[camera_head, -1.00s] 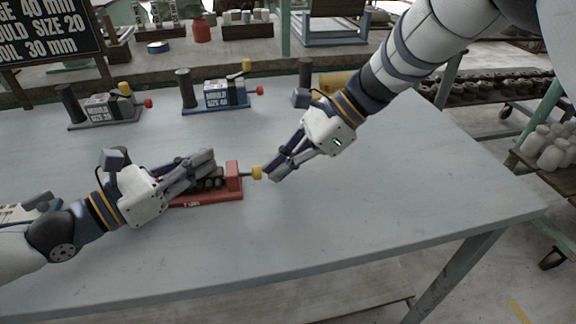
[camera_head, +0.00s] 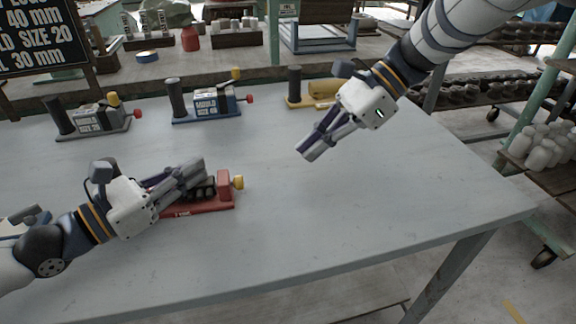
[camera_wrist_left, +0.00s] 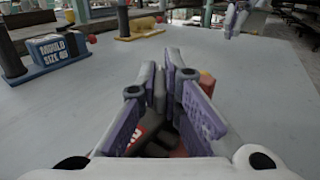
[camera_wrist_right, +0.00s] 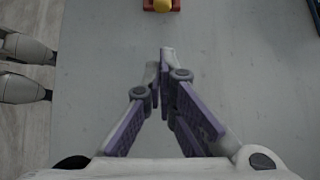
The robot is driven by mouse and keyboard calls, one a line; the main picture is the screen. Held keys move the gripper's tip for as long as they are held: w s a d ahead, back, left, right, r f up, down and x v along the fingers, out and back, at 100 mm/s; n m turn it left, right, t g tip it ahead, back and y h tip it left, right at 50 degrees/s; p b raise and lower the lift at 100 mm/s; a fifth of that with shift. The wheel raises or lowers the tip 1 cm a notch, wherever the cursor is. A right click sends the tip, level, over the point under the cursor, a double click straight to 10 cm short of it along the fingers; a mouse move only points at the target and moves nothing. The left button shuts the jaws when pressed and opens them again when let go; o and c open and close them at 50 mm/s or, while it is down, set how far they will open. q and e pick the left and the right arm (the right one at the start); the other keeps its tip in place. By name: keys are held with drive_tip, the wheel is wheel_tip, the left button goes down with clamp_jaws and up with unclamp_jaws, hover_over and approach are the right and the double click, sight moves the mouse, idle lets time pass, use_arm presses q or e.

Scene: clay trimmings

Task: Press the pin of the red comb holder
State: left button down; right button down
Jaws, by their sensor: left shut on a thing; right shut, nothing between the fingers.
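The red comb holder (camera_head: 226,192) lies on the grey table at left centre. Its yellow pin knob (camera_head: 238,182) sits close against the red end block, with hardly any shaft showing. My left gripper (camera_head: 197,172) is shut on the red comb holder and hides much of its top; red parts also show between the fingers in the left wrist view (camera_wrist_left: 160,142). My right gripper (camera_head: 308,153) is shut and empty, above the table to the right of the knob and apart from it. The knob also shows at the top of the right wrist view (camera_wrist_right: 162,5).
A grey holder (camera_head: 92,125), a blue holder (camera_head: 208,107) and a yellow holder (camera_head: 318,92) stand along the back of the table. A dark sign (camera_head: 40,40) stands at the back left. The table's middle and right are clear.

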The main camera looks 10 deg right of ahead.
drive_tip(key=v, duration=0.2)
drive_tip(key=shift+d+r, duration=0.2)
drive_tip(key=shift+r, duration=0.05)
use_arm(q)
drive_tip(key=c, duration=1.7)
unclamp_jaws()
